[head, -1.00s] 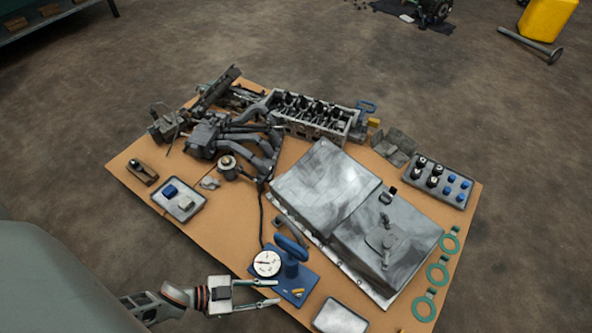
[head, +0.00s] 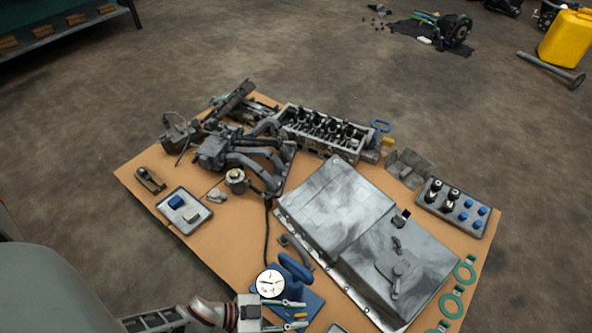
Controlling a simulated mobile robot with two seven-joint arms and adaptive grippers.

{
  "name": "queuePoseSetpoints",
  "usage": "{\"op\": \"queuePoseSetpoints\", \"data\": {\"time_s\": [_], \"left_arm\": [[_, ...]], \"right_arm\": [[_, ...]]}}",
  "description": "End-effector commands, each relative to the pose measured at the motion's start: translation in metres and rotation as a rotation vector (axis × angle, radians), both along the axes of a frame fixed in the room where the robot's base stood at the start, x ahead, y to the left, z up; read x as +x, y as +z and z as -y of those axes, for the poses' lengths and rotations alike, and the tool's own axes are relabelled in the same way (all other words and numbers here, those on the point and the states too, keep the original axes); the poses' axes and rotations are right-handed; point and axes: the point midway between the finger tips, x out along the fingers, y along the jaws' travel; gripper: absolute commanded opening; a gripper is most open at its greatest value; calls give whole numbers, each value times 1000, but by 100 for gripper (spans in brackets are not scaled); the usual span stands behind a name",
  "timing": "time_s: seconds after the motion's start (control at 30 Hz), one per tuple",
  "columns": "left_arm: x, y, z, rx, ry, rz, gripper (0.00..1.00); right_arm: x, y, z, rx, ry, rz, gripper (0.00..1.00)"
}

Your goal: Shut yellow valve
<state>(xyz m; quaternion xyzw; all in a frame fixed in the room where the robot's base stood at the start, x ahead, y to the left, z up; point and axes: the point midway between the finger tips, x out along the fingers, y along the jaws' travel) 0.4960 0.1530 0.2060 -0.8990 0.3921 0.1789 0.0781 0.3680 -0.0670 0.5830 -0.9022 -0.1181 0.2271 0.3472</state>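A small yellow valve handle (head: 300,315) sits low on a blue base plate (head: 312,300), near the bottom edge of the head view. The plate also carries a round white gauge (head: 270,284) and a blue handwheel (head: 295,267). My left gripper (head: 304,315) comes in from the left, low over the plate. Its two fingers are apart, and the yellow handle appears between their tips. I cannot tell whether either finger touches it. My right gripper is not in view.
Right of the plate lies a large grey metal cover (head: 395,270) on the brown board (head: 200,245). Green rings (head: 453,303) line the right edge. A tray with blue and white pieces (head: 178,210) and engine parts (head: 325,132) lie farther back.

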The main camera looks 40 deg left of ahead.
Motion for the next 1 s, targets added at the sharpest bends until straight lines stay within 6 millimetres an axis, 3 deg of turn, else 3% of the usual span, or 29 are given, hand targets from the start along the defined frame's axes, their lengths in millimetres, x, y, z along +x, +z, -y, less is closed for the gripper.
{"op": "queuePoseSetpoints", "data": {"time_s": [0.03, 0.1, 0.13, 0.57, 1.0], "left_arm": [[0, 0, 0, 0, 0, 0, 22], [0, 0, 0, 0, 0, 0, 4], [0, 0, 0, 0, 0, 0, 0], [2, 0, -2, 4, -50, 2, 0], [6, 0, -5, 6, -335, 2, 0]], "right_arm": [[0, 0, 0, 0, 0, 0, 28], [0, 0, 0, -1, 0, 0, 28], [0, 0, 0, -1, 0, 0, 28], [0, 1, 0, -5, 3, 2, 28], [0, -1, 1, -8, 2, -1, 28]]}}
